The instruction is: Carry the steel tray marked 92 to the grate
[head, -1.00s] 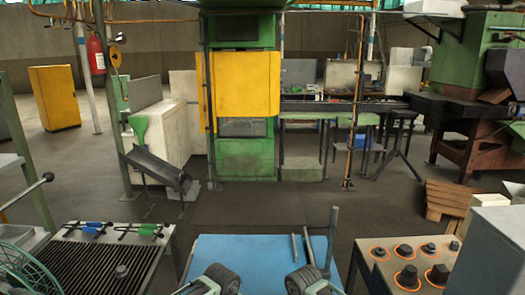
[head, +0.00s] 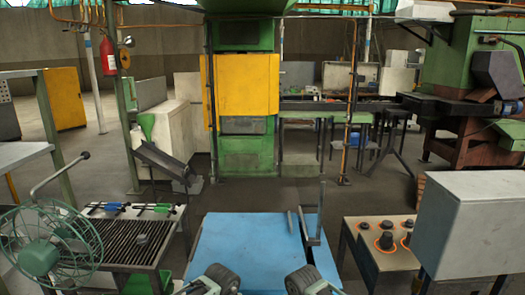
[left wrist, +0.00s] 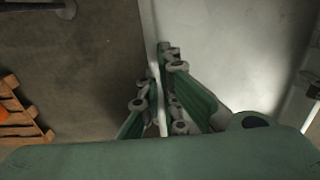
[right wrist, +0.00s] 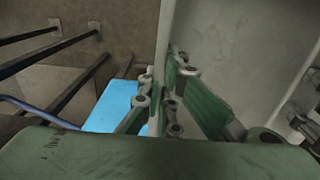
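A grey metal surface, which I take to be the steel tray, fills the right part of the left wrist view (left wrist: 225,55) and of the right wrist view (right wrist: 235,50). Its thin wall runs between the fingers of my left gripper (left wrist: 164,108) and of my right gripper (right wrist: 160,100); both look shut on it. No 92 mark shows. In the head view both grippers, left (head: 218,279) and right (head: 305,281), are at the bottom edge, and the tray is out of sight. The dark slatted grate (head: 112,238) is at the left, with blue- and green-handled tools along its back.
A blue-topped table (head: 235,245) with an upright metal bracket lies just ahead. A green fan (head: 50,245) stands at the front left. A knob panel (head: 365,240) and a grey box (head: 475,225) are at the right. Dark floor is open beyond the table.

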